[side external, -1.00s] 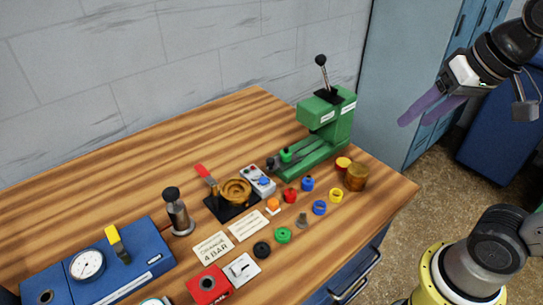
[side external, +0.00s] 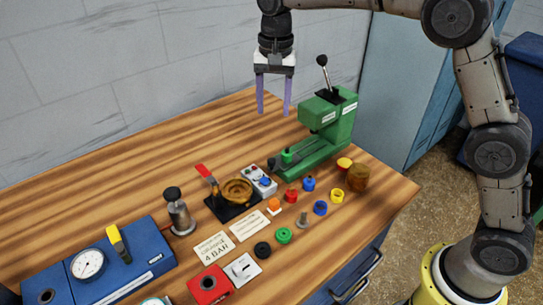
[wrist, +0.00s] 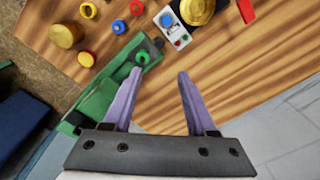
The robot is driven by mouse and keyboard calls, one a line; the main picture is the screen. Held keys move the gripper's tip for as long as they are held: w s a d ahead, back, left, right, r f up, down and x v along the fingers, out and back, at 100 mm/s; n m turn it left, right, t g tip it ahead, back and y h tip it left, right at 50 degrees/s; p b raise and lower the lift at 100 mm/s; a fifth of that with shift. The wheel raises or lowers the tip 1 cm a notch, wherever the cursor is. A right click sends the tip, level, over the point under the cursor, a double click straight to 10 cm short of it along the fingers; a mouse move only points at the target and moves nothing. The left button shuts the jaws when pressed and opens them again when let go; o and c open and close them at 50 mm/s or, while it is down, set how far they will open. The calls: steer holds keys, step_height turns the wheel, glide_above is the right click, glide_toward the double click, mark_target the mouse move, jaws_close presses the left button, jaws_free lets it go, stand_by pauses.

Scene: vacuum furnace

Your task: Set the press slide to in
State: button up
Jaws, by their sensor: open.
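The green press (side external: 340,125) stands at the back right of the table, with its black-knobbed lever raised. Its low base runs toward the front left. The slide's black knob (side external: 272,163) is at the base's outer end, and a green round piece (side external: 287,155) sits near it, out from under the press head. My gripper (side external: 274,113) is open and empty, pointing down above the table, left of the press head. In the wrist view the green piece (wrist: 141,57) and black knob (wrist: 159,42) lie just beyond my open fingertips (wrist: 160,73).
A brass bowl (side external: 237,188) on a black base with a red handle and a grey switch box (side external: 258,181) stand near the slide's outer end. Several coloured rings and caps lie in front of the press. The wood behind the press's left side is clear.

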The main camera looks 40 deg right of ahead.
mark_target(272, 160)
steer(key=f, duration=1.5)
steer(key=shift+a+f, duration=0.25)
steer(key=shift+a, duration=0.05)
steer(key=shift+c, duration=0.3)
jaws_close()
stand_by(0.5)
